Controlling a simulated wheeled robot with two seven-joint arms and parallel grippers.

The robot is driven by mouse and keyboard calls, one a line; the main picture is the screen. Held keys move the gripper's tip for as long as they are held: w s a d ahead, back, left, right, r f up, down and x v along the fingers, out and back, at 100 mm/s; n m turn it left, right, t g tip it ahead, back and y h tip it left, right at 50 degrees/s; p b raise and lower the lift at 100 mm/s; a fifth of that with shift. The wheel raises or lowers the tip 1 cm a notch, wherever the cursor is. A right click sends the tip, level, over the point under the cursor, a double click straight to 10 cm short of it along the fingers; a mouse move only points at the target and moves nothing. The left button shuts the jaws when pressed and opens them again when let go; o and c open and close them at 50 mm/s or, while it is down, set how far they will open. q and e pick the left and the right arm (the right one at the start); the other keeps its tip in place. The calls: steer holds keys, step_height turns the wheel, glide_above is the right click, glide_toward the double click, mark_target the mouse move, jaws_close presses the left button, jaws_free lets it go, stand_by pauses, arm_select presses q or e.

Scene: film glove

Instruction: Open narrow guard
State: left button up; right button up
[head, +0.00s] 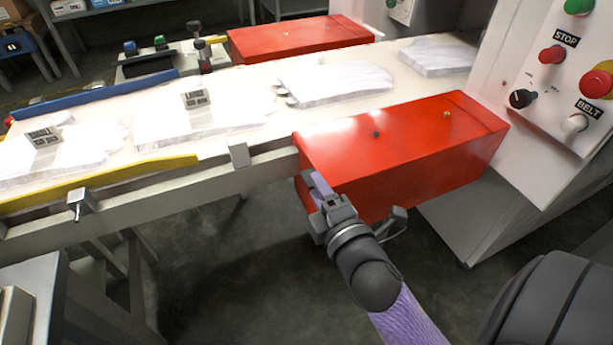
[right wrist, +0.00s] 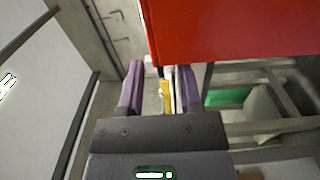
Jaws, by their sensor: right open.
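A red box-like guard (head: 400,150) is mounted on the near side of the conveyor and looks shut. A second red guard (head: 298,36) is on the far side; I cannot tell which one is called narrow. My right gripper (head: 320,192) is open at the lower left end of the near guard. In the right wrist view the red guard (right wrist: 225,30) fills the upper right, and its lower edge passes close to the tips of my open purple fingers (right wrist: 160,82). I cannot tell whether they touch it. My left gripper is not in view.
Several white glove shapes (head: 335,80) lie on the conveyor belt. A yellow rail (head: 110,177) edges its near side and a blue rail (head: 95,95) its far side. A control panel (head: 562,75) with STOP and BELT labels stands at right. The floor below the guard is open.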

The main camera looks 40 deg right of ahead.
steer(key=shift+b+x, duration=0.4)
steer(key=shift+x, duration=1.3)
steer(key=shift+a, duration=0.1)
steer(key=shift+c, duration=0.3)
jaws_close()
